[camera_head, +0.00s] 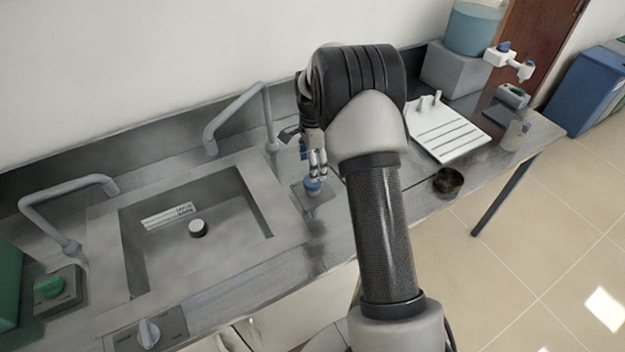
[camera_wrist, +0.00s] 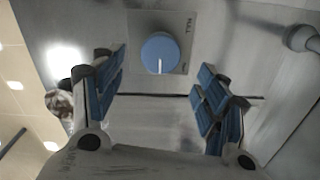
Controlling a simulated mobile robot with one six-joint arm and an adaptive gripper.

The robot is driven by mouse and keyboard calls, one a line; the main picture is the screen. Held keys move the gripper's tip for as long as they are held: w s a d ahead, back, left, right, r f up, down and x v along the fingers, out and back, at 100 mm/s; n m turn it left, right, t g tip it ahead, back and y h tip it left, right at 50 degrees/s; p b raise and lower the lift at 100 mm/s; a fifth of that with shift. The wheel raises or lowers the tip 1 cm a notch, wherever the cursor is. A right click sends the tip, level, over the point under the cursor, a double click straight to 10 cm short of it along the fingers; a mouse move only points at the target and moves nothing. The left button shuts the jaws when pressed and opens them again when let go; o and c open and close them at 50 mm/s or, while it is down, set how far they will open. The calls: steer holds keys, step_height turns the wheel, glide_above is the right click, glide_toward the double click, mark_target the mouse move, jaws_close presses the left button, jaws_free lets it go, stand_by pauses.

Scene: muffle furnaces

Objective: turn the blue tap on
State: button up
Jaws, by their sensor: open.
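The blue tap is a round knob (camera_wrist: 160,53) with a white pointer line, set on a grey plate (camera_wrist: 181,36) with small lettering. In the head view the blue knob (camera_head: 312,186) sits on the counter to the right of the sink, partly covered by my fingers. My gripper (camera_wrist: 160,92) is open, with one blue-padded finger on each side of the picture and the knob between and beyond them. In the head view my gripper (camera_head: 317,163) points down just above the knob. I cannot tell whether a finger touches it.
A sink (camera_head: 198,262) with bent grey faucets (camera_head: 236,105) lies to the left. A green knob (camera_head: 49,286) and a light grey knob (camera_head: 148,333) are further left. A white rack (camera_head: 452,134), a dark bowl (camera_head: 447,181) and a small bottle (camera_head: 515,135) stand to the right.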

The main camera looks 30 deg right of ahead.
mark_target(311, 187)
step_height(311, 187, down, 6)
steer(key=shift+b, duration=0.6)
steer(key=shift+c, duration=0.2)
steer(key=c, duration=1)
steer(key=n+p, duration=0.1)
steer(key=n, duration=0.2)
steer(key=shift+r+n, duration=0.1)
steer(key=shift+n, duration=0.2)
steer(key=shift+n+p, duration=0.55)
steer(key=shift+n, duration=1.15)
